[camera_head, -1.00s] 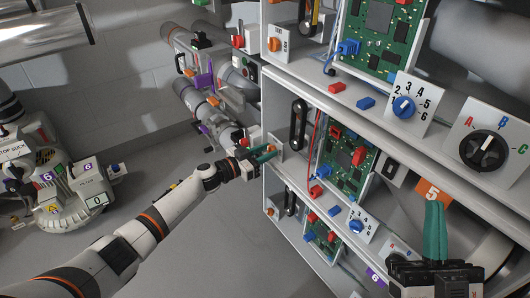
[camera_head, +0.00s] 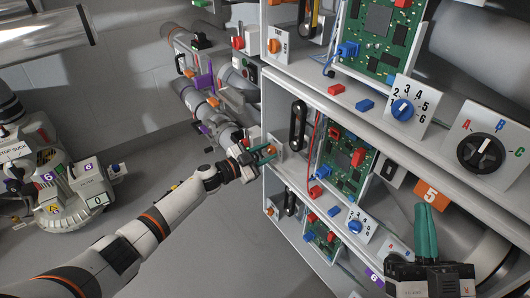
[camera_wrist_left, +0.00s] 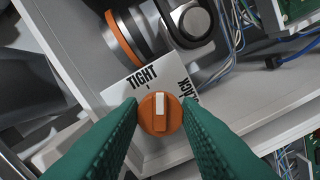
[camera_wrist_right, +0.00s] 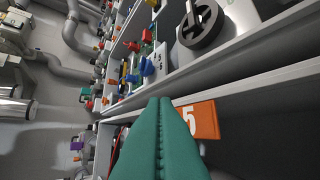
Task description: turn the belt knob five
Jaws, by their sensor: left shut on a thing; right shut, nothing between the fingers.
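The orange belt knob (camera_wrist_left: 160,113) sits on a white plate (camera_wrist_left: 120,120) marked TIGHT and SLACK. Its white pointer line points up in the left wrist view, near the tick under TIGHT. My left gripper (camera_head: 268,152) is shut on the knob, one green finger on each side. In the head view the fingers partly hide the knob on the middle shelf.
A blue-knob dial (camera_head: 402,109) and a black A-B-C dial (camera_head: 485,153) stand on the shelf above. Green circuit boards (camera_head: 342,160) fill the bays. Pipes and valves (camera_head: 205,105) stand behind the left gripper. Open floor lies below my left arm.

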